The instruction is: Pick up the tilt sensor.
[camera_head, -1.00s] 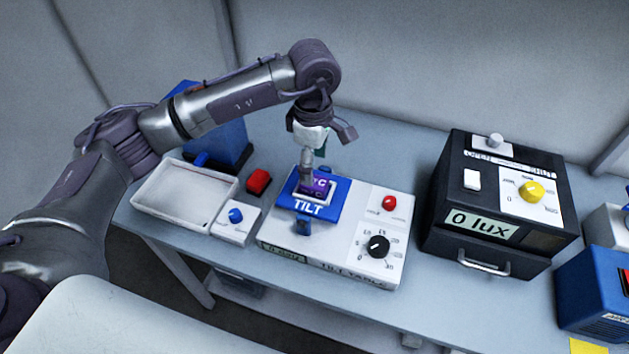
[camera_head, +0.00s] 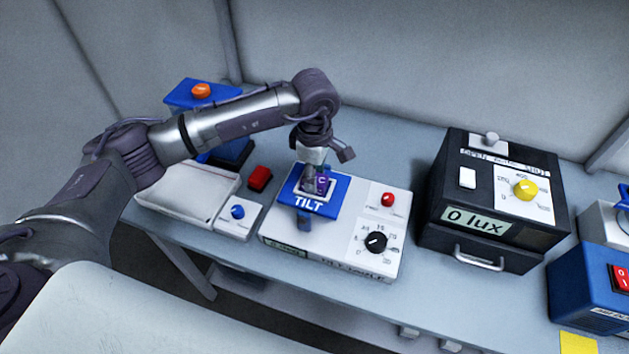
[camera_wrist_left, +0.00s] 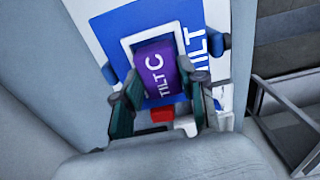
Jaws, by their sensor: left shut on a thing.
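The tilt sensor is a small purple block (camera_head: 323,184) with white lettering, seated in the white-framed spot of the blue TILT plate (camera_head: 330,206). In the left wrist view the purple block (camera_wrist_left: 157,72) reads "TILT C". My left gripper (camera_head: 311,178) reaches down from above at the plate, and its fingers are shut on the block's sides. In the left wrist view the gripper's two fingers (camera_wrist_left: 160,98) stand on either side of the block. The block appears still within the frame on the plate; part of it is hidden by the gripper. My right gripper is not in view.
The plate sits on a white tilt table box (camera_head: 345,255) with a red button and black dial. Left of it are a red block (camera_head: 260,178), a small blue-knob box (camera_head: 237,212) and a white tray (camera_head: 170,212). A black lux box (camera_head: 440,237) stands to the right.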

